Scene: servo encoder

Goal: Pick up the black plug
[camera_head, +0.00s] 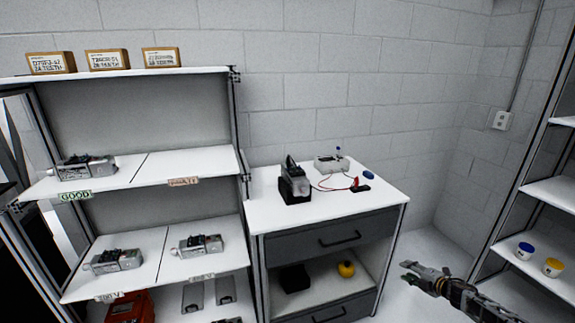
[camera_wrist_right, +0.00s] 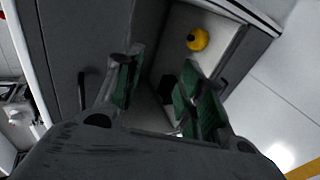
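A small black piece (camera_head: 361,188), which looks like the black plug, lies on the white top of the drawer cabinet (camera_head: 335,205). The end of a red lead touches or lies close beside it; I cannot tell if they are joined. My right gripper (camera_head: 408,271) is in front and to the right of the cabinet, below its top and well apart from the black piece. In the right wrist view, the green-padded fingers of the right gripper (camera_wrist_right: 160,82) are spread with nothing between them. The black piece does not show there. My left gripper is not in view.
A grey device on a black stand (camera_head: 295,185), a white box with leads (camera_head: 332,164) and a blue disc (camera_head: 368,174) share the cabinet top. A yellow round object (camera_head: 346,269) sits in the open compartment below. Shelves (camera_head: 180,165) stand left, another rack (camera_head: 550,192) right.

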